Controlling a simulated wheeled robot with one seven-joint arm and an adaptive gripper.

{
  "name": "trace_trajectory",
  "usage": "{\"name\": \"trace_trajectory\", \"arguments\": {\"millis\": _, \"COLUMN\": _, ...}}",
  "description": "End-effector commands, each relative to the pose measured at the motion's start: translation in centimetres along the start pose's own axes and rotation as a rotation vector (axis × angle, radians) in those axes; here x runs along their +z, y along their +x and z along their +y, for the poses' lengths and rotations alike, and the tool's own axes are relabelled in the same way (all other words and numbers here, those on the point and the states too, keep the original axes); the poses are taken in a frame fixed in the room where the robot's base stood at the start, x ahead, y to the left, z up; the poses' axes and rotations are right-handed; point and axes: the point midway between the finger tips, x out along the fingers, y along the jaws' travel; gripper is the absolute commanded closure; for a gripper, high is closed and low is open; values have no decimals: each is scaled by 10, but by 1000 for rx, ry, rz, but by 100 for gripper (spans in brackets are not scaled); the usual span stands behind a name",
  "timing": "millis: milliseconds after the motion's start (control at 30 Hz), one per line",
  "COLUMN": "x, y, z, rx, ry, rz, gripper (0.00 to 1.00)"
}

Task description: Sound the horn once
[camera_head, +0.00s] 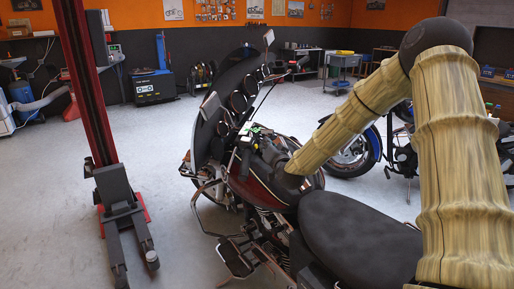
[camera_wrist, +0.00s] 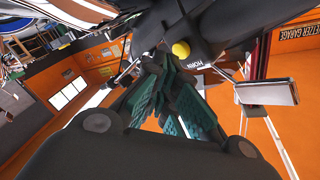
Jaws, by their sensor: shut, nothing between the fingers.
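The horn button (camera_wrist: 181,49) is a small round yellow knob on a dark handlebar housing (camera_wrist: 205,45). The word HORN shows upside down beside it in the wrist view. My gripper (camera_wrist: 163,64) is shut and empty, its teal-padded fingers meeting at the tips. The tips are close to the button, a little left of and below it in the wrist view. I cannot tell whether they touch it. In the head view the motorcycle (camera_head: 350,235) stands in front of me with my arm reaching down to its handlebar area. The button cannot be made out there.
A rectangular mirror (camera_wrist: 266,92) sits right of the button in the wrist view. A windshield (camera_head: 222,88) and gauges rise ahead of the handlebar. A red lift post (camera_head: 82,75) stands at left, and a blue motorcycle (camera_head: 358,155) stands behind my arm. Floor between them is clear.

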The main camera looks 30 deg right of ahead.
Motion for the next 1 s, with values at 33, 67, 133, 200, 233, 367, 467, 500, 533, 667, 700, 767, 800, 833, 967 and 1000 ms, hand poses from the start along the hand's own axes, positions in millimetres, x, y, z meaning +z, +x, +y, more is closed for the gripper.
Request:
{"name": "trace_trajectory", "arguments": {"millis": 33, "x": -2, "y": -2, "z": 1, "rx": 0, "ry": 0, "rz": 0, "gripper": 100}}
{"name": "trace_trajectory", "arguments": {"millis": 67, "x": -2, "y": -3, "z": 2, "rx": 0, "ry": 0, "rz": 0, "gripper": 100}}
{"name": "trace_trajectory", "arguments": {"millis": 133, "x": -3, "y": -4, "z": 3, "rx": 0, "ry": 0, "rz": 0, "gripper": 100}}
{"name": "trace_trajectory", "arguments": {"millis": 200, "x": -3, "y": -5, "z": 3, "rx": 0, "ry": -1, "rz": -1, "gripper": 100}}
{"name": "trace_trajectory", "arguments": {"millis": 233, "x": -3, "y": -5, "z": 3, "rx": 0, "ry": -1, "rz": -1, "gripper": 100}}
{"name": "trace_trajectory", "arguments": {"millis": 367, "x": -3, "y": -5, "z": 3, "rx": 0, "ry": -1, "rz": -1, "gripper": 100}}
{"name": "trace_trajectory", "arguments": {"millis": 467, "x": -3, "y": -5, "z": 3, "rx": 0, "ry": 0, "rz": -1, "gripper": 100}}
{"name": "trace_trajectory", "arguments": {"millis": 500, "x": -3, "y": -5, "z": 4, "rx": 0, "ry": 0, "rz": -1, "gripper": 100}}
{"name": "trace_trajectory", "arguments": {"millis": 533, "x": -4, "y": -6, "z": 4, "rx": 0, "ry": 0, "rz": -1, "gripper": 100}}
{"name": "trace_trajectory", "arguments": {"millis": 667, "x": -8, "y": -10, "z": 7, "rx": 0, "ry": 0, "rz": -1, "gripper": 100}}
{"name": "trace_trajectory", "arguments": {"millis": 700, "x": -9, "y": -12, "z": 8, "rx": 0, "ry": 0, "rz": -1, "gripper": 100}}
{"name": "trace_trajectory", "arguments": {"millis": 767, "x": -12, "y": -15, "z": 10, "rx": 1, "ry": 1, "rz": 0, "gripper": 100}}
{"name": "trace_trajectory", "arguments": {"millis": 800, "x": -14, "y": -17, "z": 12, "rx": 1, "ry": 1, "rz": 0, "gripper": 100}}
{"name": "trace_trajectory", "arguments": {"millis": 833, "x": -15, "y": -19, "z": 13, "rx": 1, "ry": 1, "rz": 0, "gripper": 100}}
{"name": "trace_trajectory", "arguments": {"millis": 967, "x": -19, "y": -26, "z": 18, "rx": 0, "ry": 0, "rz": -1, "gripper": 100}}
{"name": "trace_trajectory", "arguments": {"millis": 1000, "x": -21, "y": -28, "z": 19, "rx": 1, "ry": 0, "rz": -1, "gripper": 100}}
